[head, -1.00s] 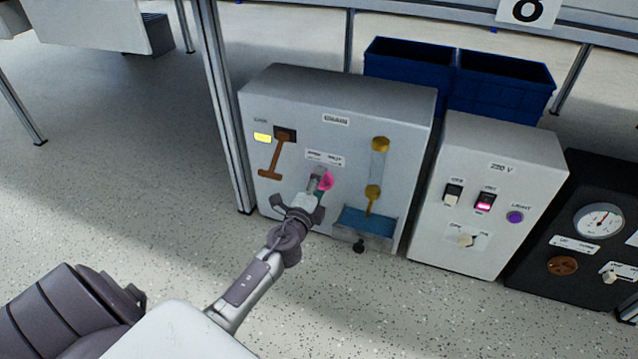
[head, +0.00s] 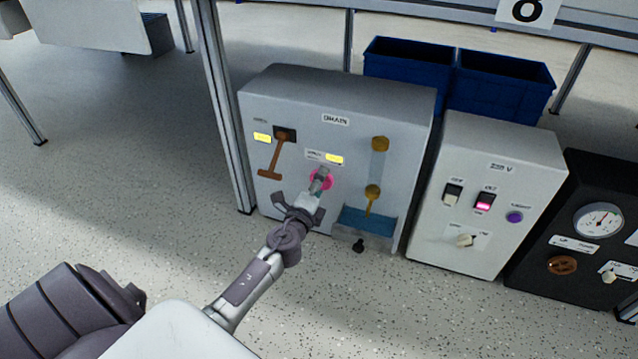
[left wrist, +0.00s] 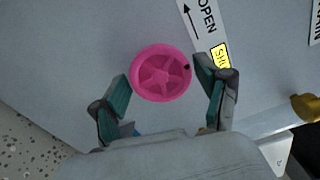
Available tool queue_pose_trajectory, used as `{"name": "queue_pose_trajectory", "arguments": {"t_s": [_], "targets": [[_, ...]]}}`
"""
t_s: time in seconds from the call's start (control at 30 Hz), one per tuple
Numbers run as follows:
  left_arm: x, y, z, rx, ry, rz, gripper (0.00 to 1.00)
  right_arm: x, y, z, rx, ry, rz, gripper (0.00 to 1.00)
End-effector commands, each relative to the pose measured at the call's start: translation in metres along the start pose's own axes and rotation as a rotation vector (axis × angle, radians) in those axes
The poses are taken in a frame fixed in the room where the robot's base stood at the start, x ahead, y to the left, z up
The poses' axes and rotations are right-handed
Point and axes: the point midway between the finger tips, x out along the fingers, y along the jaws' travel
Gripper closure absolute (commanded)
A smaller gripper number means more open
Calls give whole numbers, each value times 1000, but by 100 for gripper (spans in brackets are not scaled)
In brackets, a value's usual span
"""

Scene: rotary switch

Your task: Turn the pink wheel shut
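The pink wheel (head: 329,181) is on the front of the grey DRAIN box (head: 300,100). In the left wrist view the round, spoked wheel (left wrist: 161,73) has a small dark mark at its right rim. My left gripper (head: 301,203) is in front of it and hides part of it in the head view. In the left wrist view my left gripper (left wrist: 163,82) is open, one finger on each side of the wheel, with narrow gaps at the rim. The SHUT label (head: 334,160) glows yellow; the OPEN label (left wrist: 207,17) is unlit. My right gripper is out of view.
An orange-brown lever (head: 271,160) is left of the wheel, and a sight tube with brass fittings (head: 379,160) is right of it. A white 220 V box (head: 490,200) and a black gauge box (head: 590,190) stand further right. Blue bins (head: 410,62) are behind.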

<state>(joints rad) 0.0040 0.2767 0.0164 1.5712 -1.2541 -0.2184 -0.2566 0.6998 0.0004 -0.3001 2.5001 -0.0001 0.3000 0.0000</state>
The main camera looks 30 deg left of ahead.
Motion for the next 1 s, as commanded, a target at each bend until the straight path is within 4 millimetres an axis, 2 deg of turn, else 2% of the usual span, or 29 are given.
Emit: {"name": "queue_pose_trajectory", "arguments": {"t_s": [0.47,0.67,0.9,1.0], "targets": [[0,-4,2,-3,-2,-3,10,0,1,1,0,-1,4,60],[0,-25,6,0,0,-7,10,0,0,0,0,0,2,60],[2,-75,17,2,-1,-15,10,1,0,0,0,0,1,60],[2,-90,20,1,-3,-14,10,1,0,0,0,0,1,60]]}}
